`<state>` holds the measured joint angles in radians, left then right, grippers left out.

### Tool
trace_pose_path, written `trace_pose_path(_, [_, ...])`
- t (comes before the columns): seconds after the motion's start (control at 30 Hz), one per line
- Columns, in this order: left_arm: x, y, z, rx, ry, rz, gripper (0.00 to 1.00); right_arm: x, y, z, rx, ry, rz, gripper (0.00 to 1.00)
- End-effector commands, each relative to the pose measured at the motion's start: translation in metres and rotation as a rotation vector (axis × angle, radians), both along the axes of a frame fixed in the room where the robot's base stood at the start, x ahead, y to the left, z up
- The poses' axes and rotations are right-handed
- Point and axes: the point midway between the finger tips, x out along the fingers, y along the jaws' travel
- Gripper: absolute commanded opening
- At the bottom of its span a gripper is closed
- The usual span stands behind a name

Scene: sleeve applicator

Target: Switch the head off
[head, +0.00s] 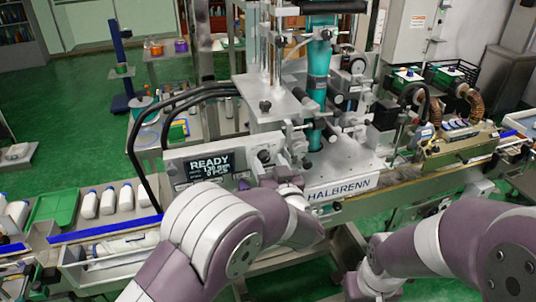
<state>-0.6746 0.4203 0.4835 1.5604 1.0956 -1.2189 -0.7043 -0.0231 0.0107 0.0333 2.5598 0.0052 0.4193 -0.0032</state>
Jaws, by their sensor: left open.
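The applicator head (318,85) is a machine with a teal vertical cylinder, on a light base marked HALBRENN. At its left is a grey control panel (220,165). The panel's dark display (208,169) reads READY, with smaller lines below that look like a rate and a count. A dark round control (264,156) sits on the panel right of the display. My left gripper (272,182) is at the panel's lower right, just below that control. Its fingers are mostly hidden by my own wrist, and I cannot tell whether they touch the panel. My right arm reaches in at the lower right; its gripper is not visible.
A conveyor (400,182) runs across in front of the head. White bottles (107,201) lie in a tray at the left. A brass-coloured unit with hoses (458,145) stands at the right. Green floor is open at the back left.

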Motion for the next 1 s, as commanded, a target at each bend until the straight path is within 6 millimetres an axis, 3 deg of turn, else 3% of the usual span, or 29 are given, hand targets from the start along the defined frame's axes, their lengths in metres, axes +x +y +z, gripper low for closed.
trace_pose_path(0.33, [0.008, 0.003, -0.001, 0.000, 0.001, -0.001, 0.53, 0.000, 0.000, 0.003, 0.000, 0.001, 0.000, 0.00])
trace_pose_path(0.37, [0.008, 0.003, -0.001, 0.000, 0.001, -0.001, 0.46, 0.000, 0.000, 0.003, 0.000, 0.001, 0.000, 0.00])
trace_pose_path(0.5, [0.008, 0.003, -0.001, 0.000, 0.000, -0.001, 0.00, 0.000, 0.000, 0.003, 0.000, 0.000, 0.000, 0.00])
trace_pose_path(0.77, [0.008, 0.002, -0.002, -0.013, -0.004, -0.001, 0.00, 0.000, 0.000, 0.000, 0.000, 0.000, 0.000, 0.00])
trace_pose_path(1.0, [0.008, 0.002, -0.006, -0.106, -0.036, -0.001, 0.00, 0.000, 0.000, -0.021, 0.000, 0.000, 0.000, 0.00])
